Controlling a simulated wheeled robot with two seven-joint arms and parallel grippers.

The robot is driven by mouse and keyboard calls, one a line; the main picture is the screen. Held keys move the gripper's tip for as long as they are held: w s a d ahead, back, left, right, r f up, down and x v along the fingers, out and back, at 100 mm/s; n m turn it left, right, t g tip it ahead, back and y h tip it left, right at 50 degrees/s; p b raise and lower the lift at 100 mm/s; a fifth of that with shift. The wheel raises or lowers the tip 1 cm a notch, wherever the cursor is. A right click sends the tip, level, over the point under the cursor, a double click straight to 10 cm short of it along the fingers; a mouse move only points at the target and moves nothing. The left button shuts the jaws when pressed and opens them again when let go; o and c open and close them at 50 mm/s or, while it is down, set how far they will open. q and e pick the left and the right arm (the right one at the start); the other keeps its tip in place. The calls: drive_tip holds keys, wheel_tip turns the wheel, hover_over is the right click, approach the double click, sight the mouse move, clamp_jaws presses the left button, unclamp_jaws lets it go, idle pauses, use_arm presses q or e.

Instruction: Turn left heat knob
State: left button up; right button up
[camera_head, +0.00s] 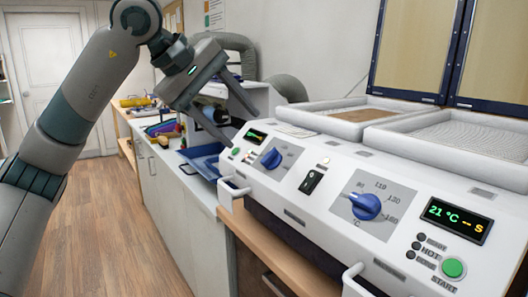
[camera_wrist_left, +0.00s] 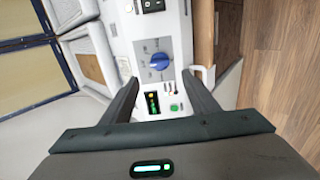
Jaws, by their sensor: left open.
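The left heat knob (camera_head: 271,158) is a blue dial on the sloped white front panel of the forming machine. It also shows in the left wrist view (camera_wrist_left: 159,61), ahead of the fingertips. My left gripper (camera_head: 243,130) is open and empty, with its fingers pointing down toward the panel's left end, up and left of the knob. In the left wrist view its two fingers (camera_wrist_left: 161,80) are spread, with the knob beyond and between them, apart from both. My right gripper is not in view.
A second blue knob (camera_head: 366,206), a black rocker switch (camera_head: 311,181), a display (camera_head: 456,218) and a green start button (camera_head: 453,268) sit farther right on the panel. White handles jut from the front. A blue tray (camera_head: 203,158) lies on the counter behind.

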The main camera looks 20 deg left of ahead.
sight(267, 155)
use_arm(q)
drive_tip(key=x, duration=0.8)
drive_tip(key=shift+w+d+f, duration=0.2)
drive_tip(key=shift+f, duration=0.1)
drive_tip(key=shift+x, duration=0.85)
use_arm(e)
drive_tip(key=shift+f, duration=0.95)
use_arm(q)
drive_tip(key=c, duration=1.1)
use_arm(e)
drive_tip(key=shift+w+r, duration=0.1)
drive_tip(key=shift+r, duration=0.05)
